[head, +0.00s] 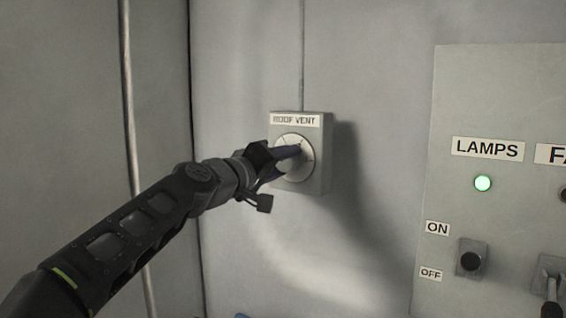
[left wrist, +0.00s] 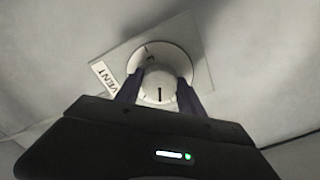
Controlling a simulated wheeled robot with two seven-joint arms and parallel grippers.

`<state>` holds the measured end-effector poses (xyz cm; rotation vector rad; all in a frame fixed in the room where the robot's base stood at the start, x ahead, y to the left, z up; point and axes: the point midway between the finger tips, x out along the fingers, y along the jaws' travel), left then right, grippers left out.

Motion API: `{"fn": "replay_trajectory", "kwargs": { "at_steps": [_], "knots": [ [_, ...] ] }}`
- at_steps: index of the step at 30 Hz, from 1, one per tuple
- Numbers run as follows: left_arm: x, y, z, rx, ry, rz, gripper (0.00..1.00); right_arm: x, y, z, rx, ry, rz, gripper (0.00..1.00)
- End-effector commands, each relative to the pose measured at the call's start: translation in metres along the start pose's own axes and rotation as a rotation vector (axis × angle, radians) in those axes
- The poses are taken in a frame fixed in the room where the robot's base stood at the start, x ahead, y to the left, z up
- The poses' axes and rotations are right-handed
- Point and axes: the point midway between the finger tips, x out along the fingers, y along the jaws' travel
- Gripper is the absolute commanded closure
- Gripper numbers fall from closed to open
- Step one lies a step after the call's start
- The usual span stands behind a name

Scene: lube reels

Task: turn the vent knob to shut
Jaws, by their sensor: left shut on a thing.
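The roof vent box (head: 318,184) is a grey box on the wall, with a label reading "ROOF VENT" and a pale round dial (head: 304,172). My left gripper (head: 294,152) reaches the dial from the left and covers its middle. In the left wrist view, my left gripper's two dark fingers (left wrist: 158,92) are on either side of the pale round vent knob (left wrist: 160,82), shut on it. A dark pointer line shows on the knob's face. Marks on the dial are too small to read. My right gripper is not in view.
A vertical pipe (head: 130,130) runs down the left wall. The wall between box and panel is bare.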

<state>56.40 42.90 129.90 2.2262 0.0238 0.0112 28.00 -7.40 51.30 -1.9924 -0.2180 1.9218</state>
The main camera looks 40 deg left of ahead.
Motion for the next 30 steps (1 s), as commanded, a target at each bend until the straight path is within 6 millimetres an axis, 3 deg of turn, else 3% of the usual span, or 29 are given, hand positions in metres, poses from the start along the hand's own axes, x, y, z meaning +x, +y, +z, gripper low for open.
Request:
{"fn": "replay_trajectory", "kwargs": {
  "at_steps": [15,30],
  "knots": [
    [-0.0006,0.001,-0.0019,-0.361,0.003,0.0,0.95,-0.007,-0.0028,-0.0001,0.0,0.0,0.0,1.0],
    [-0.0005,0.0006,-0.0015,-0.413,0.003,0.001,0.95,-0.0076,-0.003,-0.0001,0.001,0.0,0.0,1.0]
  ]
}}
